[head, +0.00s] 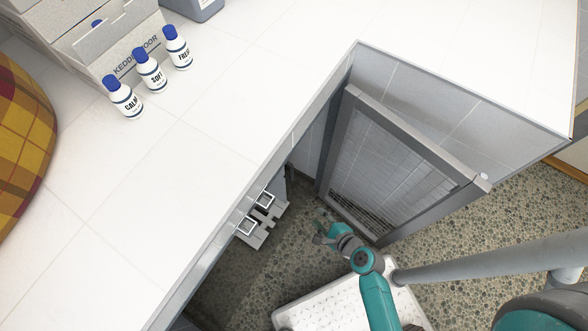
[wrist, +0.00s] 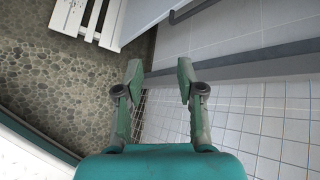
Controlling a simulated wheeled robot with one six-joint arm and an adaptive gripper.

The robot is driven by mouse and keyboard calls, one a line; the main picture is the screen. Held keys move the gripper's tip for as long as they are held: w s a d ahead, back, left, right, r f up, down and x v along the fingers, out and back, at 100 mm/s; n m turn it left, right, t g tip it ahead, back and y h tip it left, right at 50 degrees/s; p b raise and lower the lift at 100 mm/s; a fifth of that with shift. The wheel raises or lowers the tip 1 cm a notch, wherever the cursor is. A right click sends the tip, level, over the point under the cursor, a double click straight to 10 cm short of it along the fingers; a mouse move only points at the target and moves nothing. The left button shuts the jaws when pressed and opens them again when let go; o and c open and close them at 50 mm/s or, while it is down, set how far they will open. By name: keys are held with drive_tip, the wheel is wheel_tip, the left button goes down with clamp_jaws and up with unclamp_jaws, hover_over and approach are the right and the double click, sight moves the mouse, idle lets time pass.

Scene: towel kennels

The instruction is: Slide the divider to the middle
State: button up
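My gripper (head: 322,228) is open and empty, low in front of the kennel opening under the white counter. In the wrist view its two green fingers (wrist: 159,72) stand apart with nothing between them. A grey slatted piece with two square metal loops (head: 256,216) shows under the counter edge, left of my gripper. The slats (wrist: 88,20) also show at the top left of the wrist view, beside a pale flat panel (wrist: 143,14). This may be the divider, but the counter hides most of it and I cannot tell its full position.
A grey-framed mesh door (head: 385,160) stands open right of my gripper, close to it. On the counter (head: 200,170) are three white bottles (head: 150,72), a grey box (head: 105,50) and a yellow plaid cushion (head: 22,130). The pebbled floor (head: 300,262) near my gripper is clear.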

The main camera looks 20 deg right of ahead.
sight(292, 170)
drive_tip(key=w+d+m+t+y, duration=0.25)
drive_tip(key=w+m, duration=0.55)
drive_tip(key=w, duration=0.5)
drive_tip(key=shift+g, duration=0.45)
drive_tip(key=x, duration=1)
clamp_jaws()
